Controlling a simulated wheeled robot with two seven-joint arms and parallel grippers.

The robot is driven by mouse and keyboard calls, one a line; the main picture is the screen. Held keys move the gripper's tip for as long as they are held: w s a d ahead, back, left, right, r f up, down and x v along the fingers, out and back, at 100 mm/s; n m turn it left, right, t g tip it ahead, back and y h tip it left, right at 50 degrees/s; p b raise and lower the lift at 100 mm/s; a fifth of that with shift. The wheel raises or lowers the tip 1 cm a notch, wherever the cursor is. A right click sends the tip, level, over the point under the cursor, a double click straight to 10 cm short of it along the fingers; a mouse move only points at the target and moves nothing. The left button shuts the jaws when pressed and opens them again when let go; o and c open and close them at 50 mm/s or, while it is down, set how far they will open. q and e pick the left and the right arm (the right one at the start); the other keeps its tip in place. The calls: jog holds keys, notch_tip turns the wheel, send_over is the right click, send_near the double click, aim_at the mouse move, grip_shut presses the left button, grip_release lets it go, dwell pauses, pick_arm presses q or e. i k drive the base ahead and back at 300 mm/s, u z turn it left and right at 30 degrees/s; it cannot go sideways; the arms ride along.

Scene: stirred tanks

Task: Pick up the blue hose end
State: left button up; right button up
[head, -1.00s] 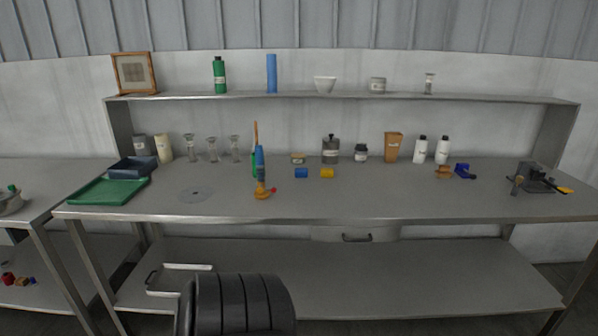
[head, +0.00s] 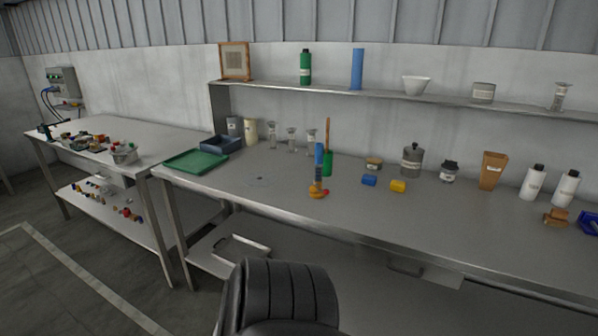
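No hose end can be made out for certain. Thin blue lines (head: 46,98), perhaps hoses or cables, hang below a grey box (head: 61,78) on the wall at the far left; their ends are too small to tell. A small blue cylinder (head: 369,180) lies on the long bench beside a yellow one (head: 398,186). Neither of my grippers is in view.
The long metal bench (head: 270,205) carries a green tray (head: 190,162), a dark blue bin (head: 222,144), glassware and bottles. A second bench (head: 165,141) at left holds many small parts, with more on its lower shelf. Open floor (head: 60,270) lies at the lower left.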

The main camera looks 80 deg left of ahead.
aim_at(319, 147)
jog(key=u, duration=0.8)
jog(key=i, duration=0.7)
jog(key=u, duration=0.8)
